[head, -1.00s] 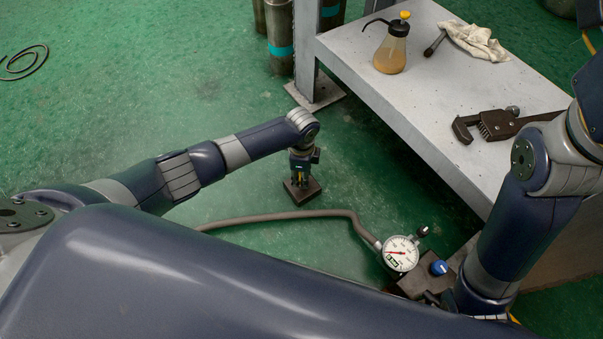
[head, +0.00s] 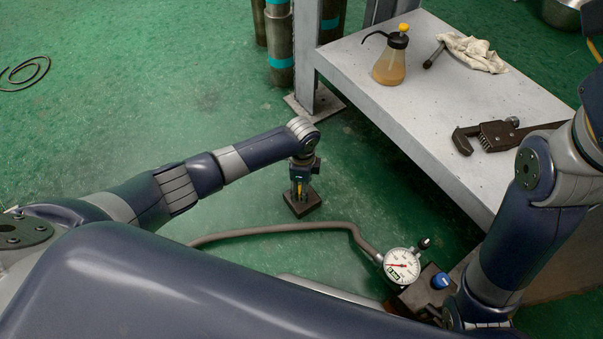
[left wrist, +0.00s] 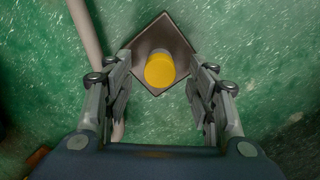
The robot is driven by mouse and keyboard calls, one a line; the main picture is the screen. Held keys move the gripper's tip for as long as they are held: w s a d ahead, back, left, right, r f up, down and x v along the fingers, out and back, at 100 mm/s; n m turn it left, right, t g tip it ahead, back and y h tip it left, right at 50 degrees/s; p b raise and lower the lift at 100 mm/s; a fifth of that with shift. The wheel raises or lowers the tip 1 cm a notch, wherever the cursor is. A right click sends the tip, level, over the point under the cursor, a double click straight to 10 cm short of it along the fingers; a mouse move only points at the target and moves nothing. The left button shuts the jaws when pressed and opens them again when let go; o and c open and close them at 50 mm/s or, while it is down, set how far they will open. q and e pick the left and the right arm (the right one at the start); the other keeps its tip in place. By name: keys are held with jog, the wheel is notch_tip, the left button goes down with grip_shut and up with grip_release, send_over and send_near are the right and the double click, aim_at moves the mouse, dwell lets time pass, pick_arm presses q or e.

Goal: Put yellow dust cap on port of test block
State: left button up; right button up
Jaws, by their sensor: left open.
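The yellow dust cap (left wrist: 160,70) shows round and from above in the left wrist view. It stands over the middle of a dark square block (left wrist: 143,46), which is on the green floor; this block also shows in the head view (head: 302,207). I cannot tell how the cap is supported. My left gripper (left wrist: 160,98) is open and points down, its fingers on either side of the cap with gaps to it. In the head view the gripper (head: 300,188) is just above the block. My right gripper is out of sight; only the right arm shows.
A dark block with a blue knob (head: 440,281) and a dial gauge (head: 402,265) stand by my right arm. A grey hose (head: 285,228) curves across the floor. The grey bench (head: 415,115) carries an oil can (head: 390,62), a rag (head: 473,54) and a pipe wrench (head: 495,134).

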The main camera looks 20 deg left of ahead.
pick_arm(q)
notch_tip(320, 180, up, 10)
jog(key=shift+r, duration=0.15)
dwell(0.6)
